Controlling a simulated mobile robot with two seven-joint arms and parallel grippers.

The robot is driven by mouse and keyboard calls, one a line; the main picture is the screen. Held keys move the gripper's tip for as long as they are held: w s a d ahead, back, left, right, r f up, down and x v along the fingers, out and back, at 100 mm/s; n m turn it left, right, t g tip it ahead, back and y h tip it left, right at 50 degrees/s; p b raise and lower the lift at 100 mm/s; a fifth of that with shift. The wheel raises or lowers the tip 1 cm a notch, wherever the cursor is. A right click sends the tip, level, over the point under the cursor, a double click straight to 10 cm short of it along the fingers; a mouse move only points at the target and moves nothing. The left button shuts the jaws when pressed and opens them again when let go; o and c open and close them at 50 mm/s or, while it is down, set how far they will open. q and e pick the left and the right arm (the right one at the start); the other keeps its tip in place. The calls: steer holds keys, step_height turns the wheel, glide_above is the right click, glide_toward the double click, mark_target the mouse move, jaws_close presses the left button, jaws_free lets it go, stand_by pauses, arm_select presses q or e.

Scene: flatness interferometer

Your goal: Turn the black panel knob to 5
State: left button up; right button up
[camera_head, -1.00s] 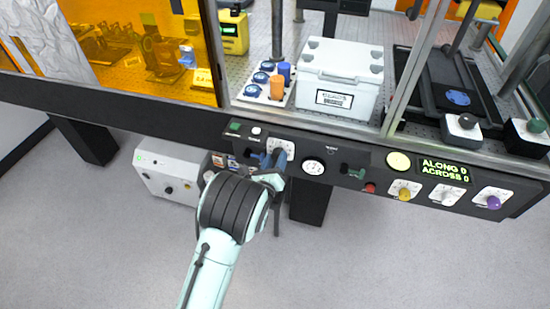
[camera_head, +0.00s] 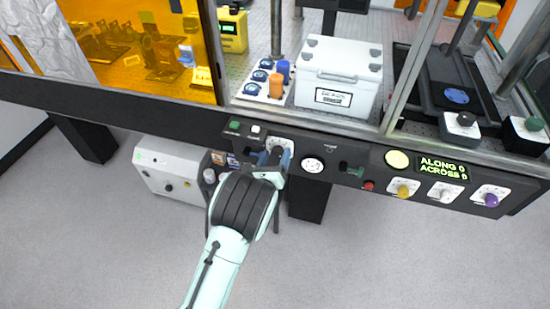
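The front panel (camera_head: 330,148) of the bench carries a white dial plate (camera_head: 283,143), partly showing behind my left gripper. The black knob is not clearly visible; the gripper covers most of that plate. My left gripper (camera_head: 275,157) is at the plate, its two blue fingers a little apart on either side of its middle. I cannot tell whether they touch or hold a knob between them. My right gripper is not in view.
A white case (camera_head: 340,75) stands above.

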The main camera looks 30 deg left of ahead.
arm_select(q)
steer(key=shift+s, duration=0.15)
steer(key=p+v, duration=0.4)
steer(key=v, duration=0.9)
steer(key=shift+d, duration=0.1)
